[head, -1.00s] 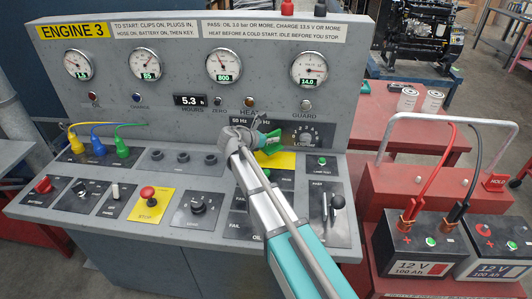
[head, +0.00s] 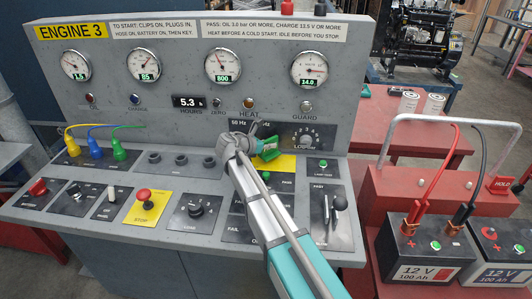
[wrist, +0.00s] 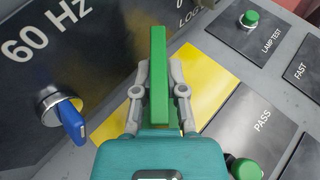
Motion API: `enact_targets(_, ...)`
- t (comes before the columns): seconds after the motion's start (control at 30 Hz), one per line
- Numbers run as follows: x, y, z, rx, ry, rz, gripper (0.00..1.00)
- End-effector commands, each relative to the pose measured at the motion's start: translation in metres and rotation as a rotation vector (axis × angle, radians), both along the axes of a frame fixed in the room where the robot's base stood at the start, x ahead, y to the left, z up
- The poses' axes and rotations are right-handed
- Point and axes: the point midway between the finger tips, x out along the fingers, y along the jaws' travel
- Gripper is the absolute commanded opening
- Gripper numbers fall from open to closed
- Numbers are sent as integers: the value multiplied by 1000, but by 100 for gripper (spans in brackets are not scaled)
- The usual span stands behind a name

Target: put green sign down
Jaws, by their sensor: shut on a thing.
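The green sign (wrist: 158,80) is a narrow bar in the wrist view, standing between the two grey fingers of my gripper (wrist: 158,88). The fingers are shut on it. In the head view the green sign (head: 268,148) shows beside my gripper (head: 254,146), in front of the engine panel. A yellow plate (wrist: 207,78) lies on the sloping desk under the sign. It also shows in the head view (head: 286,162), partly hidden by my arm. I cannot tell whether the sign touches the plate.
A blue key switch (wrist: 70,120) is left of my gripper, on the upright panel. A green lamp-test button (wrist: 249,19) and a green PASS button (wrist: 245,169) stand to the right. Red battery cart (head: 420,183) stands right.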

Motion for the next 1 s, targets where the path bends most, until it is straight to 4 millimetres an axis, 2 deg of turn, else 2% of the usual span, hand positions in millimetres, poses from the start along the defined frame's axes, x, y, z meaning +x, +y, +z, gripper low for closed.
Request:
enact_targets(0.03,0,0,-9,0,0,0,0)
enact_targets(0.2,0,0,-20,0,0,0,0)
enact_targets(0.8,-1,0,-25,0,0,1,0)
enact_targets(0.83,-1,0,-25,0,0,1,20)
enact_targets(1.0,-1,0,-24,0,0,1,50)
